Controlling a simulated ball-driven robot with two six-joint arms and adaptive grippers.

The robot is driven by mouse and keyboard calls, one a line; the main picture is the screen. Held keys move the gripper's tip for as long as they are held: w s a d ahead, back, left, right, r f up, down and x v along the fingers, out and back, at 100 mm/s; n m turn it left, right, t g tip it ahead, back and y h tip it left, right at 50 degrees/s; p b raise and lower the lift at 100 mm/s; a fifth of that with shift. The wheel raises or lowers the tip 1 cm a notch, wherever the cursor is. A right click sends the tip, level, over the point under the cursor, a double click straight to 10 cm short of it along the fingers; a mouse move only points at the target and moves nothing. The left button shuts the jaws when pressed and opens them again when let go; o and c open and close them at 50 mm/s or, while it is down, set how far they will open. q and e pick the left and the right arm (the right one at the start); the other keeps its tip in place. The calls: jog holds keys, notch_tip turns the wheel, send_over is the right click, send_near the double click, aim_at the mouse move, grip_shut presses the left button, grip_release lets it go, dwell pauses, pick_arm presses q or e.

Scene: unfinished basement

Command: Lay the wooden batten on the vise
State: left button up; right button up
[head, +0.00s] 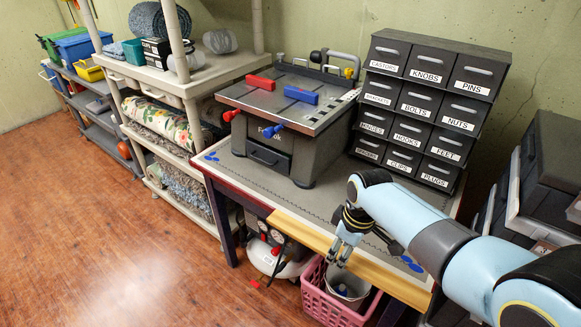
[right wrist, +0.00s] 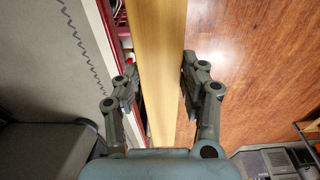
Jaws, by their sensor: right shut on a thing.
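The wooden batten (head: 390,283) is a long, pale yellow strip running along the front edge of the worktable. My right gripper (head: 341,250) is shut on the batten around its middle, with its fingers pointing down. In the right wrist view the batten (right wrist: 160,55) passes between the two fingers (right wrist: 158,84). Its height relative to the tabletop is hard to tell. A grey bench unit with red and blue blocks and handles (head: 305,118), which appears to be the vise, stands on the table behind and left of the gripper. My left gripper is out of view.
The worktable (head: 330,200) has free surface in front of the labelled drawer cabinet (head: 425,105). A pink basket (head: 325,302) with a grey bucket sits below the batten. Shelving (head: 165,120) stands left; a dark storage unit (head: 555,160) stands right. The wooden floor (head: 90,230) is open at left.

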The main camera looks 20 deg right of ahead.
notch_tip(320, 180, down, 20)
jog(key=b, duration=1.9)
jog(key=shift+s+f, duration=0.25)
jog(key=shift+s, duration=0.15)
